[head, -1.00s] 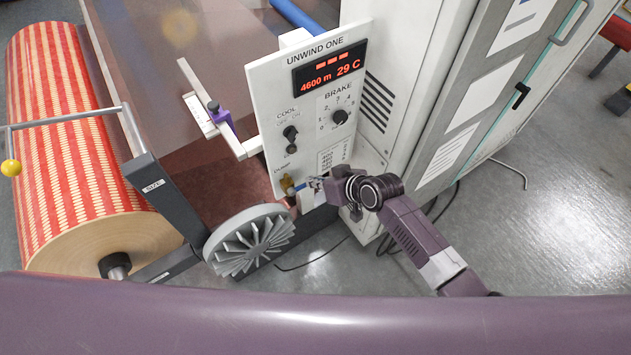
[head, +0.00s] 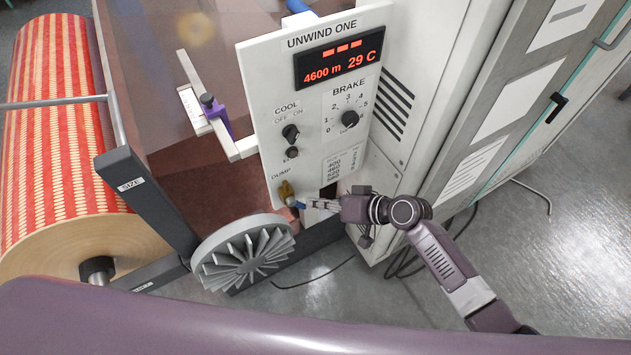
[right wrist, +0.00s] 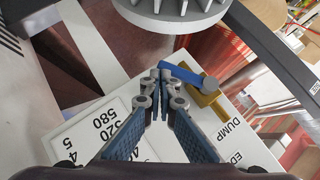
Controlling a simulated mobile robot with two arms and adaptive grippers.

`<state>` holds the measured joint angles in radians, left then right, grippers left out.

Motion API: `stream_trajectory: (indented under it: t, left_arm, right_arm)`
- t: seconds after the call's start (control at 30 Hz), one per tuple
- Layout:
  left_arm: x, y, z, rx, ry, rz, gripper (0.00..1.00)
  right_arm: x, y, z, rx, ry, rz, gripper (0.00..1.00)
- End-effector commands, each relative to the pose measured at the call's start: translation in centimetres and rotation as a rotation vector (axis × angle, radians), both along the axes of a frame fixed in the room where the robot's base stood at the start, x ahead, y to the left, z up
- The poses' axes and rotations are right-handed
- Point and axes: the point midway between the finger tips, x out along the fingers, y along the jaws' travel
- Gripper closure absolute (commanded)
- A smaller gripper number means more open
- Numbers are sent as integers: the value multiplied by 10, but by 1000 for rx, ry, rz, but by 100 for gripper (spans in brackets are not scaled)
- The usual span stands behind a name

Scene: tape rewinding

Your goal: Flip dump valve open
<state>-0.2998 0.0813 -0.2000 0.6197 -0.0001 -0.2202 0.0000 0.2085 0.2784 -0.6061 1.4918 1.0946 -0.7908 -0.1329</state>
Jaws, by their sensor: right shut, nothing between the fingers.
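The dump valve is a small brass body (head: 286,190) at the lower left of the white panel, by the DUMP label. Its blue lever (right wrist: 183,74) shows in the right wrist view, running from a grey round pivot to its free end at the fingertips. The brass body (right wrist: 205,97) lies behind the lever there. My right gripper (head: 306,205) is shut and empty, its tips right beside the lever's free end. The right wrist view shows the closed tips (right wrist: 164,74) at that end; I cannot tell whether they touch. My left gripper is not in view.
The white panel (head: 262,100) carries a display, a brake knob (head: 349,118) and a cool switch (head: 290,132). A grey finned wheel (head: 243,255) stands close below the valve. A striped roll (head: 55,130) is at left. A grey cabinet (head: 500,120) stands at right.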

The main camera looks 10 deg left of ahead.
Motion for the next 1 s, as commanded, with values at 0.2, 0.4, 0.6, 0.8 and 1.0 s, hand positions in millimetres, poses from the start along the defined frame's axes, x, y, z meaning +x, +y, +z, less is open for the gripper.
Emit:
stream_trajectory:
  t: [0.2, 0.4, 0.6, 0.8, 1.0]
  left_arm:
    - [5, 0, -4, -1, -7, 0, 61]
    - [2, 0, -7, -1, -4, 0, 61]
    - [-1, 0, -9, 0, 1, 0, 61]
    - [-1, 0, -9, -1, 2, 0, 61]
    - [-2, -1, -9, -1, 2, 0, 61]
  right_arm:
    - [-13, 5, -10, 1, 1, 1, 100]
    - [-17, 8, -15, 0, 0, 0, 100]
    - [-18, 10, -16, 0, -1, 1, 100]
    - [-19, 11, -17, 1, 0, 1, 100]
    - [-19, 11, -16, 1, 0, 1, 100]
